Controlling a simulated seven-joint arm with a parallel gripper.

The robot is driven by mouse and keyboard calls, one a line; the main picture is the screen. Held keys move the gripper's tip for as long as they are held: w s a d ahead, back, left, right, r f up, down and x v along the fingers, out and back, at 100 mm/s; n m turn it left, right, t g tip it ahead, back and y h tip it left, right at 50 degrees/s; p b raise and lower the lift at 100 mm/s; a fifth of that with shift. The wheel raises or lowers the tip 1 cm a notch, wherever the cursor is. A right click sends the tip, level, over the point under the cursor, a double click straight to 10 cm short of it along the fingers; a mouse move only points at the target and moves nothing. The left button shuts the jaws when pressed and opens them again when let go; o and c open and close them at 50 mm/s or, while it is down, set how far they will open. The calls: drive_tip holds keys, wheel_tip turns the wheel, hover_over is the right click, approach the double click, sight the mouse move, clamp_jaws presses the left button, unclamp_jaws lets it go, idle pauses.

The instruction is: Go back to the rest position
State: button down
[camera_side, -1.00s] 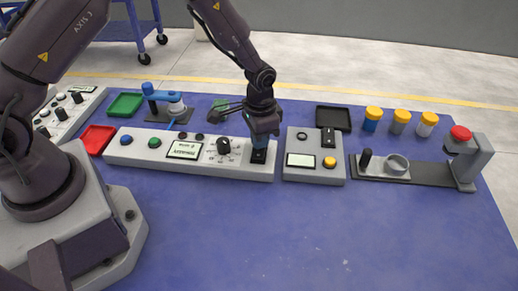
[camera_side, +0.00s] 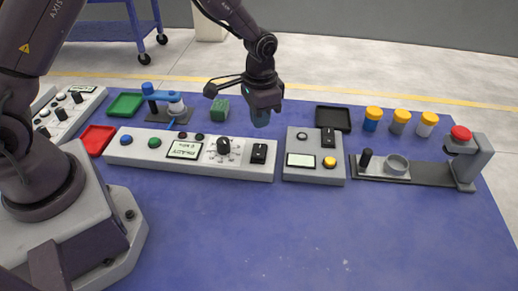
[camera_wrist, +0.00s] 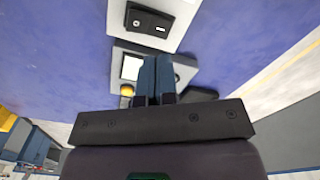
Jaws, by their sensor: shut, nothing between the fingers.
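My gripper (camera_side: 261,118) hangs in the air above the back edge of the long grey control panel (camera_side: 135,157), clear of its black rocker switch (camera_side: 259,153). The fingers are closed together with nothing between them. In the wrist view the blue-grey fingers of my gripper (camera_wrist: 157,75) lie side by side, pointing at the grey panels. The black switch (camera_wrist: 148,20) shows beyond the fingertips there.
A grey box (camera_side: 312,175) with a screen and yellow button stands to the right. Behind are a black tray (camera_side: 333,118), a green cube (camera_side: 220,109) and yellow-capped jars (camera_side: 400,121). A red-button press (camera_side: 469,155) is at the far right. The front table is clear.

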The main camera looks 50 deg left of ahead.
drive_tip(key=shift+r, duration=0.2)
drive_tip(key=s+a+r+n+t, duration=0.2)
drive_tip(key=s+r+t, duration=0.3)
drive_tip(key=s+r, duration=1.7)
drive_tip(key=shift+a+r+n+t, duration=0.3)
drive_tip(key=shift+a+r+n, duration=0.15)
drive_tip(key=shift+r, duration=0.3)
drive_tip(key=shift+s, duration=0.1)
